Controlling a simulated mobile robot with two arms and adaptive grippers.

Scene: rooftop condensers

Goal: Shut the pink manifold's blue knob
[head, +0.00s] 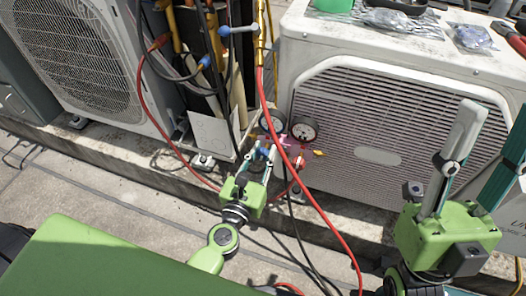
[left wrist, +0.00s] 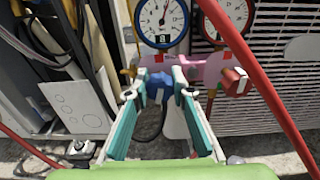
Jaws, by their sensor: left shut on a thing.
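The pink manifold (left wrist: 212,68) hangs in front of the right condenser, with a blue-rimmed gauge (left wrist: 160,20) and a red-rimmed gauge (left wrist: 223,18) above it. It also shows in the head view (head: 296,151), partly behind a red hose. My left gripper (left wrist: 158,84) is shut on the manifold's blue knob (left wrist: 157,87), with a teal finger at each side. A red knob (left wrist: 236,81) sits at the manifold's right. My right gripper (head: 482,135) stands open and empty at the right.
A red hose (head: 284,145) crosses in front of the manifold. The right condenser (head: 375,130) stands behind, with bagged items (head: 388,19) on top. Another condenser (head: 80,60) and several pipes stand at the left.

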